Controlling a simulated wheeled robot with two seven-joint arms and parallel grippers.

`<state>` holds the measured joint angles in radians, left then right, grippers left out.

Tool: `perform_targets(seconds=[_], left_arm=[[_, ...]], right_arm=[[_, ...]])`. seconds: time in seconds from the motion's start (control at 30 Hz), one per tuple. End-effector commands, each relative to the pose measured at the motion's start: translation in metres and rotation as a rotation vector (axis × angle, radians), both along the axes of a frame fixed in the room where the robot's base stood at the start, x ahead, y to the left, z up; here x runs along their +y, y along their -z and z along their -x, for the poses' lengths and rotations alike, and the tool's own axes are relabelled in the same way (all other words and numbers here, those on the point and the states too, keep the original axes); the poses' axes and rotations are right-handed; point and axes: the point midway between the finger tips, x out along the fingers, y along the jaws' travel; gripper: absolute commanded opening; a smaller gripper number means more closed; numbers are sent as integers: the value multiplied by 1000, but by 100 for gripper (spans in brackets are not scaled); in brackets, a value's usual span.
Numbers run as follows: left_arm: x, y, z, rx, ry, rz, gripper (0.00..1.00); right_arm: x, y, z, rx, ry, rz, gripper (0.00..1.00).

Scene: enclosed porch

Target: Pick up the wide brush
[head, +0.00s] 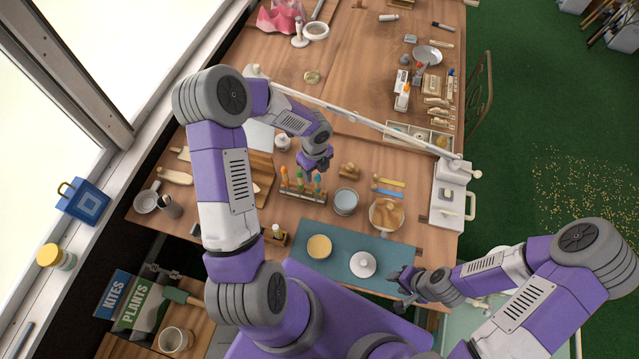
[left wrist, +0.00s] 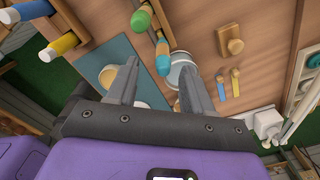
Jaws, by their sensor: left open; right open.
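A wooden rack (head: 291,194) holds several upright tools with green, orange and teal handles (head: 316,178); I cannot tell from the frames which is the wide brush. My left gripper (head: 318,165) is open and empty, pointing down just behind the rack's right end. In the left wrist view, the teal-and-green handle (left wrist: 162,52) shows between the open fingers (left wrist: 159,64), beyond their tips; I see no contact. A green handle (left wrist: 141,18) shows above it. My right gripper (head: 401,284) is open and empty by the front right of the blue mat.
A blue-grey mat (head: 330,275) bears a yellow dish (head: 319,247) and a white lidded pot (head: 363,264). A white rail (head: 350,117) crosses behind.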

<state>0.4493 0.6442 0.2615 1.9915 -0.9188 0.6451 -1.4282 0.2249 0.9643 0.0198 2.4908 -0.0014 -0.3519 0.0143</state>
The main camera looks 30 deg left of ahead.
Motion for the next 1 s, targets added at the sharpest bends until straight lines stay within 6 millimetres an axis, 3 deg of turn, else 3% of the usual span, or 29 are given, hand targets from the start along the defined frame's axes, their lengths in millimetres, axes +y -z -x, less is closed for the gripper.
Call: perform_targets(seconds=[0.5,0.8,1.0], left_arm=[[-7,67,-3,2,-1,3,51],[-7,71,-3,1,-3,4,51],[-7,71,-3,1,-3,4,20]], right_arm=[[0,4,0,0,0,0,43],[0,4,0,0,0,0,43],[0,4,0,0,0,0,43]])
